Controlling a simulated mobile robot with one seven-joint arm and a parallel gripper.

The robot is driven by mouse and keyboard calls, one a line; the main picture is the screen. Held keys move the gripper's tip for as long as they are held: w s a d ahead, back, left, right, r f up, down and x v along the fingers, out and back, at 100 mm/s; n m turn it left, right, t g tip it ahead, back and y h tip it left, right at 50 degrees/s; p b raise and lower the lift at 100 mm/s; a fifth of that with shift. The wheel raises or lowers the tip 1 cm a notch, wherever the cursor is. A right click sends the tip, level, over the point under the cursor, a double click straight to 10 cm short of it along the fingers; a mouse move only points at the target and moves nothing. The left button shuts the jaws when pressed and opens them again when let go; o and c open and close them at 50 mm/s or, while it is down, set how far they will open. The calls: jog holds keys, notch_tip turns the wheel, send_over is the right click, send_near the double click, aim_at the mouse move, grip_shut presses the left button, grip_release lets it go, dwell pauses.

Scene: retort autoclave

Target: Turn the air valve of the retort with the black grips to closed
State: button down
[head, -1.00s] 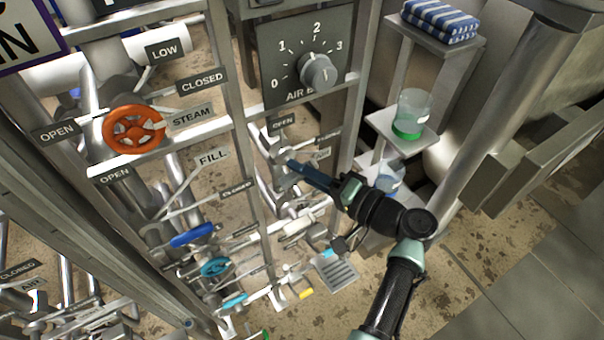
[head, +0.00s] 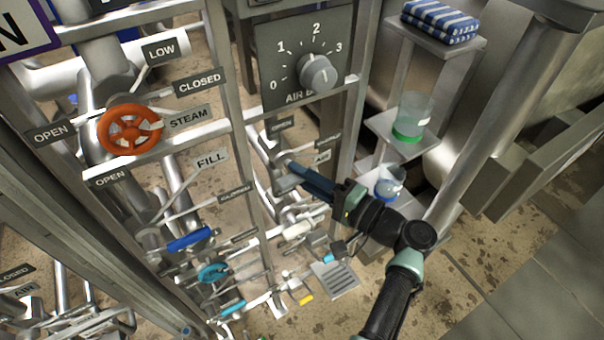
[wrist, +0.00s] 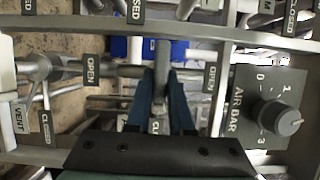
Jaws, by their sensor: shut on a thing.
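An OPEN plate (wrist: 210,78) is right of the lever. I see no black grips clearly.
The AIR BAR dial (head: 318,70) is just above my gripper. Shelves with a green-based jar (head: 412,115) and striped cloth (head: 440,20) stand right. Frame posts flank the valve closely.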

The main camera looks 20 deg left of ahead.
jog(key=c, duration=0.8)
grip_release()
jog(key=shift+d, duration=0.1)
jog(key=b+v, duration=0.1)
jog(key=v, duration=1.1)
jog(key=shift+s+d+b, duration=0.15)
jog(key=shift+d+b, duration=0.15)
jog(key=shift+d, duration=0.05)
